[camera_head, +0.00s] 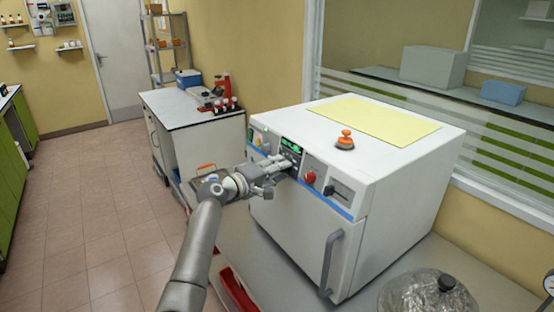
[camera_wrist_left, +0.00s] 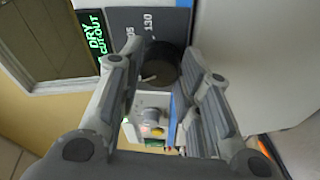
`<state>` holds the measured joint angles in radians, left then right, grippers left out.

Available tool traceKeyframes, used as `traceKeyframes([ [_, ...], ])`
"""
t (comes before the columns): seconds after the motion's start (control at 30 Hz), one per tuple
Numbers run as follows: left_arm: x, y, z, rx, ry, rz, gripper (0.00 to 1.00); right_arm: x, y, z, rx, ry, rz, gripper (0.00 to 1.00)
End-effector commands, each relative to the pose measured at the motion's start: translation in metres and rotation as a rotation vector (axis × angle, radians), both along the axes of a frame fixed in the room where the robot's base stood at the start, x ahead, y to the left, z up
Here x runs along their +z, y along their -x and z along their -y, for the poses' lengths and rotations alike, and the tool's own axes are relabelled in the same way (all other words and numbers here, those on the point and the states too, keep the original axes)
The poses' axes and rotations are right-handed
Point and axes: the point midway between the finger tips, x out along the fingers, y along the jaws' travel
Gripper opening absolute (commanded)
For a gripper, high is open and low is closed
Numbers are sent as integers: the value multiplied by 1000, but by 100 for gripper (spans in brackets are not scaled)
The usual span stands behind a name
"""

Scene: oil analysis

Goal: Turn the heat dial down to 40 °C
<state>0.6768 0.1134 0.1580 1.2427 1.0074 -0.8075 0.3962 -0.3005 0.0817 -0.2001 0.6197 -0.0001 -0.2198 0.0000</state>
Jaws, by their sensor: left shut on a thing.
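The white oven (camera_head: 350,180) stands on a bench, with a control panel along the top of its front. My left gripper (camera_head: 286,166) is at this panel, below the green display (camera_head: 290,146). In the left wrist view, a round black dial (camera_wrist_left: 163,70) with a pale pointer line lies between the two fingers, and my left gripper is shut on it. Panel numbers beside it include 130; others are partly covered. The dial is hidden behind the gripper in the head view. The wrist-view display (camera_wrist_left: 94,34) reads "DRY CUT-OUT". My right gripper is not in view.
A red knob (camera_head: 310,177) and a dark switch (camera_head: 329,190) sit right of the gripper on the panel. An orange-topped object (camera_head: 345,140) and a yellow sheet (camera_head: 375,121) lie on the oven. The oven's door handle (camera_head: 330,262) sticks out below.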

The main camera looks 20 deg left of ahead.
Motion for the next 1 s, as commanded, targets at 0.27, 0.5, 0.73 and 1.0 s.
traceKeyframes([
  [0.27, 5, 0, 0, 38, 138, -107, 9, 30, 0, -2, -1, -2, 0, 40],
  [0.5, 3, 0, 1, 54, 201, -155, 9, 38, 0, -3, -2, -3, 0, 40],
  [0.73, 2, 0, 1, 59, 219, -170, 9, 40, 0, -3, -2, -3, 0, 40],
  [1.0, 1, 0, 1, 58, 218, -169, 9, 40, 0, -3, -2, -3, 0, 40],
])
